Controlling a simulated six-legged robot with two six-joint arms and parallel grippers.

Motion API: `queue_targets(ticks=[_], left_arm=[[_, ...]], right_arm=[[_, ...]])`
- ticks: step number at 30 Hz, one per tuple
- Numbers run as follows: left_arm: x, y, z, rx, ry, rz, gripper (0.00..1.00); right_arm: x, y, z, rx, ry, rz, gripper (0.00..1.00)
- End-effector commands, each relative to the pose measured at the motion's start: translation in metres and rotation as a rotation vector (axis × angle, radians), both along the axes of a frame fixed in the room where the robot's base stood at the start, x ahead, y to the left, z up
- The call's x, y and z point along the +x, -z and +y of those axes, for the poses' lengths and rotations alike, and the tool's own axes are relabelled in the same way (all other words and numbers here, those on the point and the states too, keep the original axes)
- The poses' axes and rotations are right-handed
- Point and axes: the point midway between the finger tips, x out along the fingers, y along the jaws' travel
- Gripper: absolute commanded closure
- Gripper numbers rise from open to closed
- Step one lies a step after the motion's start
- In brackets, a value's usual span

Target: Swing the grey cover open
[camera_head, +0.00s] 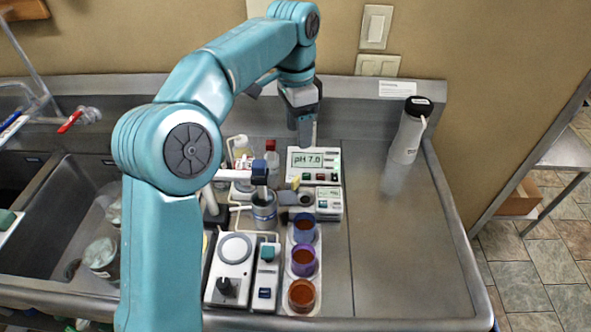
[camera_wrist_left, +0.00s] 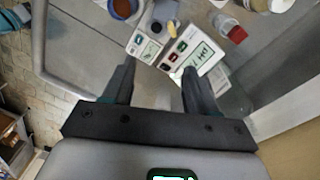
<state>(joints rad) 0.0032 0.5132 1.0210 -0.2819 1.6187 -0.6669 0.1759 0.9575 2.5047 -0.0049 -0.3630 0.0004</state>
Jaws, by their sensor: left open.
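My left gripper (camera_head: 304,138) hangs at the back of the steel counter, near the pH meter's display. In the left wrist view the gripper (camera_wrist_left: 155,82) is open and empty, its two dark fingers apart. A small light instrument (camera_head: 328,203) stands in front of the pH meter (camera_head: 314,163). A dark grey rounded part (camera_head: 288,197) sits at its left side; I cannot tell whether this is the grey cover or how it is hinged. The instrument also shows in the left wrist view (camera_wrist_left: 147,47), beyond the fingers. My right gripper is out of view.
A metal beaker (camera_head: 264,212), a stirrer plate (camera_head: 232,266) and bottles crowd the left. A white bottle (camera_head: 408,132) stands back right.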

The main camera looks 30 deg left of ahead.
Motion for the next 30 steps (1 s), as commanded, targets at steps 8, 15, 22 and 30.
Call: queue_targets(ticks=[8, 15, 22, 30], left_arm=[[0.003, -0.008, -0.001, -0.150, 0.636, -0.083, 0.43], [0.010, -0.002, 0.031, -0.280, 1.007, -0.228, 0.43], [0.007, 0.024, 0.073, -0.311, 0.904, -0.223, 0.43], [0.005, 0.063, 0.058, -0.313, 0.903, -0.219, 0.43]], right_arm=[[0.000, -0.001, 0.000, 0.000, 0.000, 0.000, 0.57], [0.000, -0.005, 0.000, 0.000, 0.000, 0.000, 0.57], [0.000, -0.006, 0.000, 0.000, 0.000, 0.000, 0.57], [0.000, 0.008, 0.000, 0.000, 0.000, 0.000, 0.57]])
